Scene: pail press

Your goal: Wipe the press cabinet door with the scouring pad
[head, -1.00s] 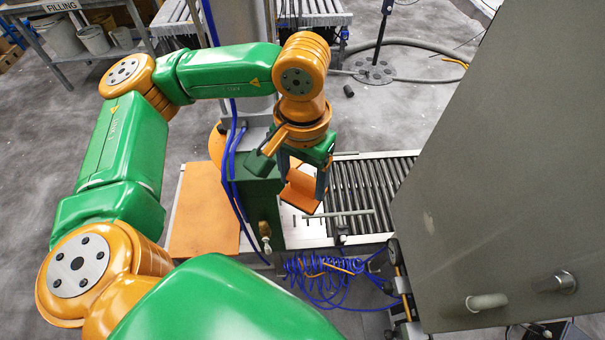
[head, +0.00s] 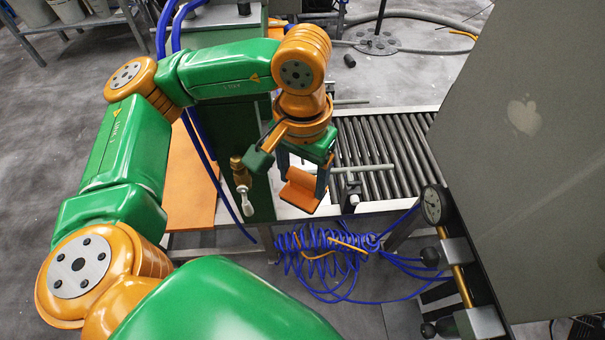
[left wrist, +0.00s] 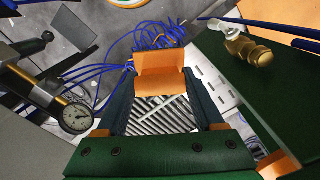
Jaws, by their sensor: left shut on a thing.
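My left gripper (head: 303,190) is shut on the scouring pad (head: 300,192), an orange piece with a dark underside edge. The pad also shows between the fingers in the left wrist view (left wrist: 160,72). The gripper points down and holds the pad above the near end of the roller conveyor. The press cabinet door appears to be the large grey panel (head: 490,190) at the right of the head view. It carries a pale smudge (head: 523,116). The pad is clear of the panel, well to its left. My right gripper is not in view.
A dial gauge (head: 433,205) and brass pipe stand along the panel's left edge. A brass valve with a pale lever (head: 244,185) is left of my gripper. The roller conveyor (head: 385,145) lies behind it. Coiled blue hose (head: 325,250) hangs below.

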